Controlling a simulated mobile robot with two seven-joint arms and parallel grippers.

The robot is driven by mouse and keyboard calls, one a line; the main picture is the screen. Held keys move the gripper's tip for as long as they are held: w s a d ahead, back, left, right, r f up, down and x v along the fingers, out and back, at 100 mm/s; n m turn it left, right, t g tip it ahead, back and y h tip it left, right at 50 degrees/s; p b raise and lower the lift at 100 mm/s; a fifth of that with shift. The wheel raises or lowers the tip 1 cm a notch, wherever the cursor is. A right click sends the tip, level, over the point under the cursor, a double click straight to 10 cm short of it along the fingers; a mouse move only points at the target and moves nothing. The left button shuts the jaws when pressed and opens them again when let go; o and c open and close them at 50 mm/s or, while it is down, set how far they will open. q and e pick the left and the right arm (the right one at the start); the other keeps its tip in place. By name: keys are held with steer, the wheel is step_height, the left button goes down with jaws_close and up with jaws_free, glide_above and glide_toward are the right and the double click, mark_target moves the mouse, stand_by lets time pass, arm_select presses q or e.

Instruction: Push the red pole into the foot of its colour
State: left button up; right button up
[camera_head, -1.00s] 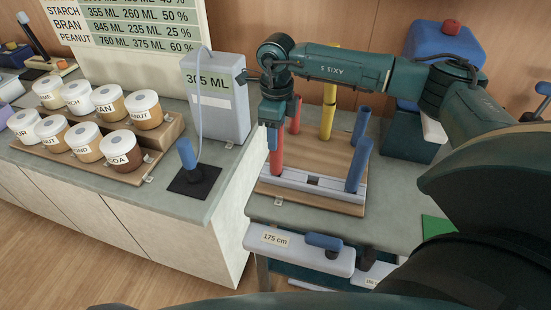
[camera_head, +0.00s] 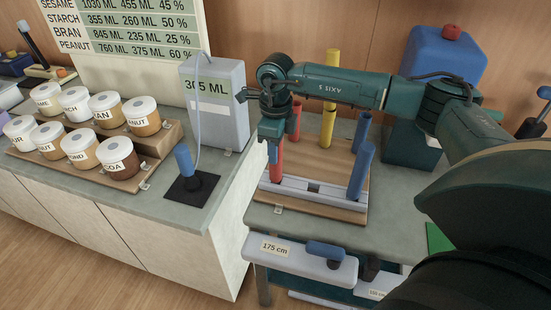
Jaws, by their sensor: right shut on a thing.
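A red pole (camera_head: 276,166) stands about upright at the front left of a wooden board, at the left end of a pale grey rail (camera_head: 330,195). My right gripper (camera_head: 272,150) is shut on its upper part from above. The pole's lower end is at the rail; I cannot tell how deep it sits. My left gripper is out of view.
The wooden board (camera_head: 343,160) lies on a grey bench. A grey box marked 305 ML (camera_head: 217,105) and a blue-handled tool (camera_head: 184,160) stand to the left, with labelled jars (camera_head: 117,155) beyond. A blue container (camera_head: 437,60) is at the back right.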

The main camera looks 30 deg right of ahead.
steer(key=shift+f, duration=0.1)
steer(key=c, duration=0.4)
steer(key=shift+r+p, duration=0.7)
steer(key=shift+r, duration=0.5)
steer(key=shift+r+p, duration=1.75)
steer(key=shift+r, duration=0.65)
